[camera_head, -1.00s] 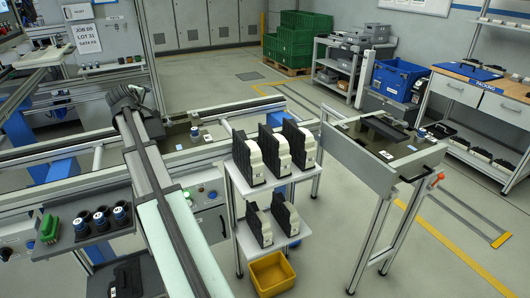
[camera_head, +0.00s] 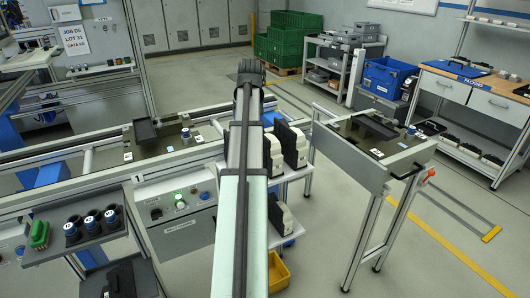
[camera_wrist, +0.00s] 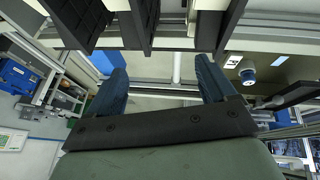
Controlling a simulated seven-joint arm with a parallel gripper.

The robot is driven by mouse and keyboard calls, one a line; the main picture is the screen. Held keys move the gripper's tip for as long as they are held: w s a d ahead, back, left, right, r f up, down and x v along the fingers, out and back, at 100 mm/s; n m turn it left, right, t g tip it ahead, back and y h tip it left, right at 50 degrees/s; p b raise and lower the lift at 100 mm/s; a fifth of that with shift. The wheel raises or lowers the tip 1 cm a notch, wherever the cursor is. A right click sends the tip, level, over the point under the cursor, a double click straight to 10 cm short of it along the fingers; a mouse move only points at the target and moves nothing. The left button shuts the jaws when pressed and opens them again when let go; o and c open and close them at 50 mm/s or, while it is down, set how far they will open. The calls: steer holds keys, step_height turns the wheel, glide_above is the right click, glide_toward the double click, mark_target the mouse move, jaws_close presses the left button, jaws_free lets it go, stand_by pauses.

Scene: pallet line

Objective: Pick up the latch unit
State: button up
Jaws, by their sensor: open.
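No label marks the latch unit; upright black-and-cream units (camera_head: 294,144) on a small two-level rack may be this kind. In the head view, two show on the top shelf right of my arm, and one (camera_head: 283,214) on the lower shelf. My arm covers the rack's left part. My gripper (camera_head: 250,72) is at the arm's far end, beyond the rack's top shelf in the picture. In the wrist view my gripper (camera_wrist: 160,66) is open with nothing between its two blue-grey fingers. Dark upright bodies (camera_wrist: 142,22), likely these units, cross the top edge, apart from the fingers.
The line on the left bears a dark tray (camera_head: 145,131). A side table (camera_head: 345,160) on the right bears another dark tray and a blue-topped knob. A yellow bin (camera_head: 279,272) is under the rack.

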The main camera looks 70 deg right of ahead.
steer(key=m+y, duration=0.1)
glide_above(266, 148)
steer(key=d, duration=0.3)
steer(key=shift+s+a+r+t, duration=0.2)
steer(key=shift+s+r+t, duration=0.1)
steer(key=shift+s, duration=0.1)
steer(key=shift+f+y, duration=0.3)
steer(key=x, duration=1.3)
steer(key=shift+d+f, duration=0.1)
steer(key=shift+d, duration=0.05)
steer(key=shift+c, duration=0.4)
steer(key=c, duration=1.2)
